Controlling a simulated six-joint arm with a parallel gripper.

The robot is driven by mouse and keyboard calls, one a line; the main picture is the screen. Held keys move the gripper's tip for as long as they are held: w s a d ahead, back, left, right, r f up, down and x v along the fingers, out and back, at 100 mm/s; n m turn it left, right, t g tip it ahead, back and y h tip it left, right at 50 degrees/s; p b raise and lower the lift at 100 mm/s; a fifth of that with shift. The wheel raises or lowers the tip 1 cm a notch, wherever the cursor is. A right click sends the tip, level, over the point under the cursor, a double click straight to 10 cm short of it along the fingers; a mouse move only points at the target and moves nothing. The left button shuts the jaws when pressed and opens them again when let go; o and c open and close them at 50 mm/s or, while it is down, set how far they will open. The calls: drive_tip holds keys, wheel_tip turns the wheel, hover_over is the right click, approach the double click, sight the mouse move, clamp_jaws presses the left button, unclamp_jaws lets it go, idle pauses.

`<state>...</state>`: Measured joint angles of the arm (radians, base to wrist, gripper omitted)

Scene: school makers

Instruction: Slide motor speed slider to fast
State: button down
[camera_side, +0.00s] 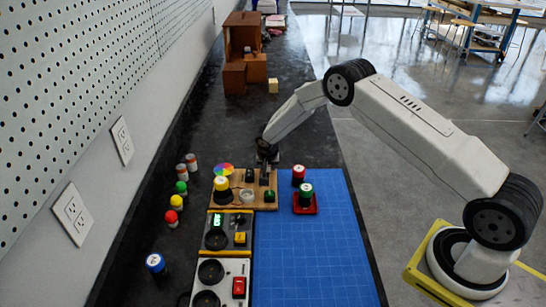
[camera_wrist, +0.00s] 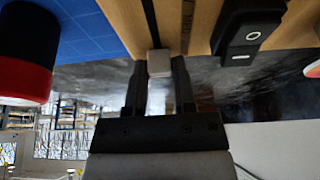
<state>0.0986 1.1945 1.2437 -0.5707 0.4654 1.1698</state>
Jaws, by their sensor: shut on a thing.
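My gripper (camera_wrist: 158,70) is shut on the small light grey slider knob (camera_wrist: 159,66) in the wrist view, one finger on each side of it. The knob sits at the edge of the wooden board (camera_wrist: 203,25), by a thin dark slot (camera_wrist: 151,22). In the side view my gripper (camera_side: 267,168) reaches down to the far right part of the wooden board (camera_side: 233,204), and the knob is hidden there.
A black rocker switch (camera_wrist: 249,25) is beside the gripper. Paint bottles stand left.

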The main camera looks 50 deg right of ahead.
drive_tip(key=shift+w+d+r, duration=0.15)
drive_tip(key=shift+w+d, duration=0.05)
drive_tip(key=shift+c, duration=2.2)
unclamp_jaws()
drive_tip(key=shift+s+a, duration=0.1)
drive_tip(key=v, duration=0.7)
drive_tip(key=shift+r, duration=0.3)
drive_tip(key=shift+s, duration=0.1)
